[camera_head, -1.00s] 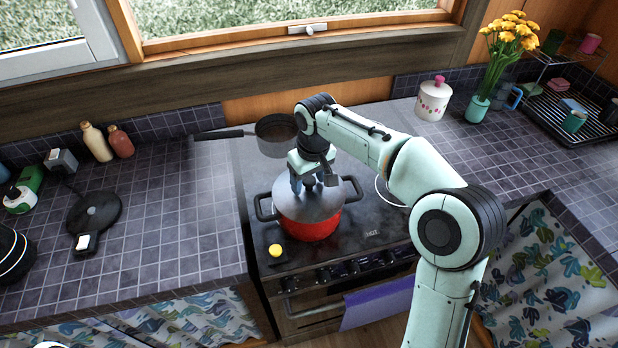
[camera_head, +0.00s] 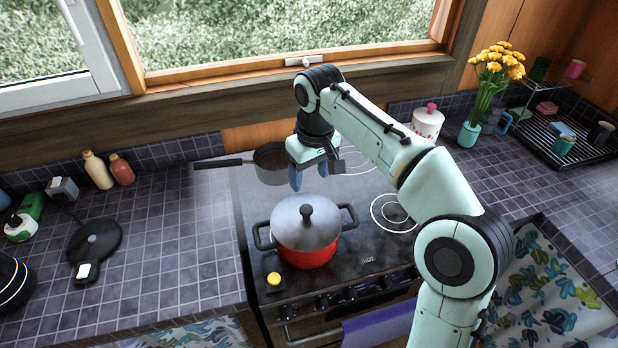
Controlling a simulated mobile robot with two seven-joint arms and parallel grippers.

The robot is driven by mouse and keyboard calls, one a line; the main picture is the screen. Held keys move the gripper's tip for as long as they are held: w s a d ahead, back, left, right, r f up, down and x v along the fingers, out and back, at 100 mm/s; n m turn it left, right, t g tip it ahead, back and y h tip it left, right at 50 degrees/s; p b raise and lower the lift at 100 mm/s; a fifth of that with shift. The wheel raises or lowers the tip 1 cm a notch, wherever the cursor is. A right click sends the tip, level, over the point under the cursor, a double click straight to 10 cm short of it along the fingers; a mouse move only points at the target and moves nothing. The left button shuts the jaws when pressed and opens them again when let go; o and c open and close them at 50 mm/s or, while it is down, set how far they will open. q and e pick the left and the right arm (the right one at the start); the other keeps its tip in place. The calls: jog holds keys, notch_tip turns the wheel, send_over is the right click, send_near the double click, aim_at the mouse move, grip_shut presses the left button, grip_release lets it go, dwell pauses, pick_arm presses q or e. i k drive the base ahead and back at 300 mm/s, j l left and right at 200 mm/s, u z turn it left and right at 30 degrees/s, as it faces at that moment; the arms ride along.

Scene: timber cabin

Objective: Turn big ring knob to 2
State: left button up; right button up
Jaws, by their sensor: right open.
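The stove (camera_head: 375,252) has a dark top with ring markings, and a row of small dark control knobs (camera_head: 338,298) along its front edge. I cannot tell from here which knob serves the big ring, nor read any numbers. A red pot (camera_head: 308,257) with a grey lid (camera_head: 290,228) stands on the front left of the stove top. My right gripper (camera_head: 309,178) is open and empty, above and behind the pot, clear of the lid's black handle. It is well away from the knobs. My left gripper is not in view.
A saucepan (camera_head: 270,165) stands at the back left of the stove. A purple towel (camera_head: 380,326) hangs on the front. Tiled counter (camera_head: 190,230) lies on both sides, with a flower vase (camera_head: 470,134) at right.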

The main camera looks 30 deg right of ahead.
aim_at(322, 304)
jog(key=k, duration=1)
